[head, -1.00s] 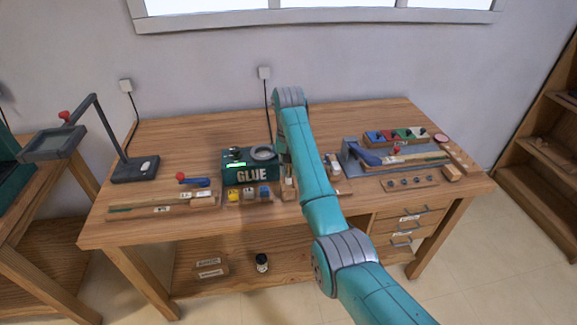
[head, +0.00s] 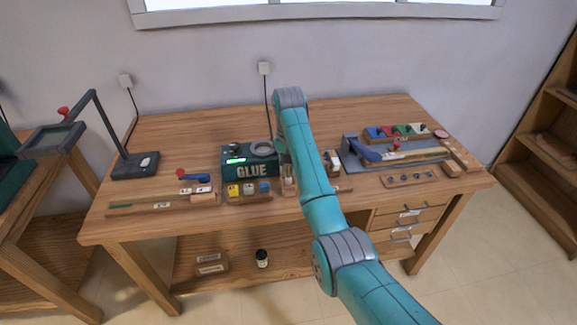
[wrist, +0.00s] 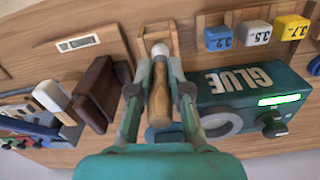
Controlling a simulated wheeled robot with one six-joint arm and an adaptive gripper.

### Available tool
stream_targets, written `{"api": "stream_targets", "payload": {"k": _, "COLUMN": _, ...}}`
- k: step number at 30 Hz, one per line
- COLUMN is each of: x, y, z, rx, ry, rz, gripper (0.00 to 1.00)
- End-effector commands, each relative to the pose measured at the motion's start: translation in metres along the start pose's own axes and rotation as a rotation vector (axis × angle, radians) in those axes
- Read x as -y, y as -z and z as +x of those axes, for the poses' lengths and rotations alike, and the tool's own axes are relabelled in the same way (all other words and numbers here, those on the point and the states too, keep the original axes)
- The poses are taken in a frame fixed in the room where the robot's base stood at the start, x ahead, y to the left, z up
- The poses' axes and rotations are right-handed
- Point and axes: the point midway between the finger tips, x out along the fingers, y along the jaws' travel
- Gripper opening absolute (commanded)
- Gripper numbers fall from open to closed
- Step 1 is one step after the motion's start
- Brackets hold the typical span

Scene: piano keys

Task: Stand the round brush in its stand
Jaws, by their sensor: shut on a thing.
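In the wrist view my gripper (wrist: 158,92) is shut on the round brush (wrist: 159,105), with one finger on each side of its wooden handle. The brush's pale rounded tip (wrist: 160,49) points toward the top of the picture. A small light-wood holder with raised sides (wrist: 173,30) lies at that tip, probably the stand. I cannot tell whether the tip touches it or is above it. In the head view my arm hides most of the gripper and brush.
The green glue box (wrist: 262,84) stands close beside the gripper; its grey ring is nearest. A dark brown block (wrist: 98,92) is on the other side. Numbered cubes (wrist: 257,32) sit near the glue box. In the head view, the bench (head: 190,135) has free room behind the glue box.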

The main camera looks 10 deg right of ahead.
Motion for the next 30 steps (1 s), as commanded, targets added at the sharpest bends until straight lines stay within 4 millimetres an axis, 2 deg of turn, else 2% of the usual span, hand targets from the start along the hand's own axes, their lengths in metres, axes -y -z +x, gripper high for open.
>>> {"api": "stream_targets", "payload": {"k": 30, "x": 0.0, "y": -0.0001, "z": 0.0062, "rx": 0.001, "ry": 0.0, "rz": 0.0, "gripper": 0.0}}
